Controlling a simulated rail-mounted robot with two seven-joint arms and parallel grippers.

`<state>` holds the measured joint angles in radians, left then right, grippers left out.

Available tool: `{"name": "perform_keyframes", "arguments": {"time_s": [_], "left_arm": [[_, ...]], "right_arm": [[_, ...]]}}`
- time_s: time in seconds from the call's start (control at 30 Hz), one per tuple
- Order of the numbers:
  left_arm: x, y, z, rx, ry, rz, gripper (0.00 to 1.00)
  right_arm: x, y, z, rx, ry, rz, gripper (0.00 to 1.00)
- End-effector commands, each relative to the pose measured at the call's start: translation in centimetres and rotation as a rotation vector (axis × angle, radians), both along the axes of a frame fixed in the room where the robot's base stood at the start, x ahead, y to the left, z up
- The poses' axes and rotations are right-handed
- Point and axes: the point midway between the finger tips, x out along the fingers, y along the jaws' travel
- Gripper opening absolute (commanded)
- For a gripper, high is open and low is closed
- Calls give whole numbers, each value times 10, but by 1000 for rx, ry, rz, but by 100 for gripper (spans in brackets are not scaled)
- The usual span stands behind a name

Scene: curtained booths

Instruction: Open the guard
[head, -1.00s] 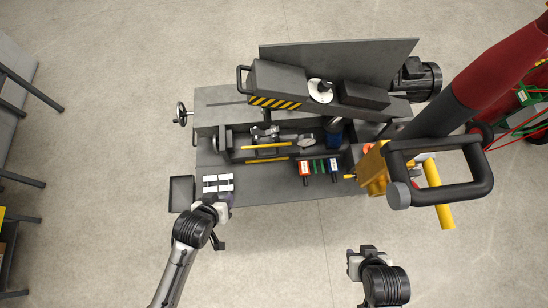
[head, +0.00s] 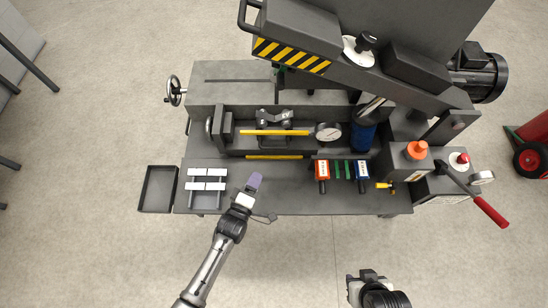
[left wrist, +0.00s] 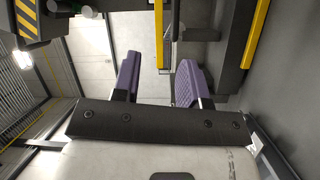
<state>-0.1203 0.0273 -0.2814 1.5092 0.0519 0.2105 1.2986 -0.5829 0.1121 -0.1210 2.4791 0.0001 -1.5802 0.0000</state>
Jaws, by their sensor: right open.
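The likely guard is a dark grey cover (head: 300,27) with a yellow-and-black striped edge at the top of the head view. A black loop handle (head: 243,17) sits at its left end. The striped edge also appears in the left wrist view (left wrist: 27,18), top left. My left gripper (head: 254,182) is over the front of the machine bench, below and left of the cover and apart from it. Its purple fingers (left wrist: 157,82) are spread with nothing gripped. My right gripper (head: 367,276) is open and empty, in front of the bench at the bottom right.
The machine bench (head: 285,202) carries a vise with a yellow bar (head: 275,132), a dial gauge (head: 328,132), a blue cylinder (head: 363,136), and an orange button (head: 417,149). A red-handled lever (head: 490,211) juts out right. A black tray (head: 158,189) is left. Front floor is clear.

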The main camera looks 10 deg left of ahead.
Motion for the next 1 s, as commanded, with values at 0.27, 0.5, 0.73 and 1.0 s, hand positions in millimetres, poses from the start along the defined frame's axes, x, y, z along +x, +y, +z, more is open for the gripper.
{"name": "perform_keyframes", "arguments": {"time_s": [0.27, 0.5, 0.73, 1.0], "left_arm": [[9, -7, -42, -150, -83, -15, 40], [24, -12, -43, -182, -102, -18, 40], [63, -23, -36, -181, -103, -19, 40], [107, -35, -29, -180, -102, -18, 40]], "right_arm": [[1, -3, -46, -10, -3, 6, 43], [1, -4, -55, -15, -4, 8, 43], [1, -4, -68, -11, -5, 6, 43], [2, -2, -85, -5, -5, 1, 43]]}}
